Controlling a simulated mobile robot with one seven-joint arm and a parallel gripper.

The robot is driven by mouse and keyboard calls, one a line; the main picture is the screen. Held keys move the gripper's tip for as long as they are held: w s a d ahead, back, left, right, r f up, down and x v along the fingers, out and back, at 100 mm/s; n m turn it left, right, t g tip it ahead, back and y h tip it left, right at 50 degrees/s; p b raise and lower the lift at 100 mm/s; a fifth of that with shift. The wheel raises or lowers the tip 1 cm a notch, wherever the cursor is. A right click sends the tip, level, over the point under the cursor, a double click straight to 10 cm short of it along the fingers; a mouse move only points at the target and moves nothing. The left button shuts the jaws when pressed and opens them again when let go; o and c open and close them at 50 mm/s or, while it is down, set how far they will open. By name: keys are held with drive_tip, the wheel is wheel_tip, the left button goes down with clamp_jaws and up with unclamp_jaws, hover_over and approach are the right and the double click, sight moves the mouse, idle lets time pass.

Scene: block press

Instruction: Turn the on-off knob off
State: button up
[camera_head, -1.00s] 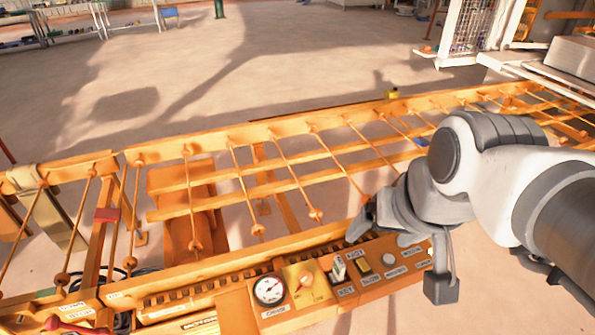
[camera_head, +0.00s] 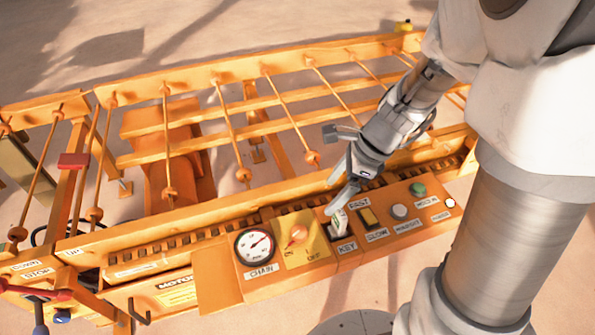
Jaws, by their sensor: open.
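The on-off knob (camera_head: 298,234) is a small orange knob on a yellow plate (camera_head: 289,250) with ON and OFF lettering, on the orange control panel. Which label the knob points to is too small to tell. My gripper (camera_head: 331,198) is open and empty. Its fingers point down and left, above and to the right of the knob, near the key switch (camera_head: 339,222). The fingers appear apart from the knob, and the knob is not hidden.
A round CHAIN gauge (camera_head: 255,247) sits left of the knob. The white key switch, a yellow switch (camera_head: 369,218), a grey button (camera_head: 399,211) and a green button (camera_head: 418,189) lie to the right. An orange roller frame (camera_head: 200,240) runs behind the panel.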

sight(300, 231)
drive_tip(key=b+x, duration=0.7)
drive_tip(key=x, duration=1)
drive_tip(key=shift+s+d+b, duration=0.1)
drive_tip(key=shift+s+b, duration=0.05)
drive_tip(key=shift+b, duration=0.25)
clamp_jaws()
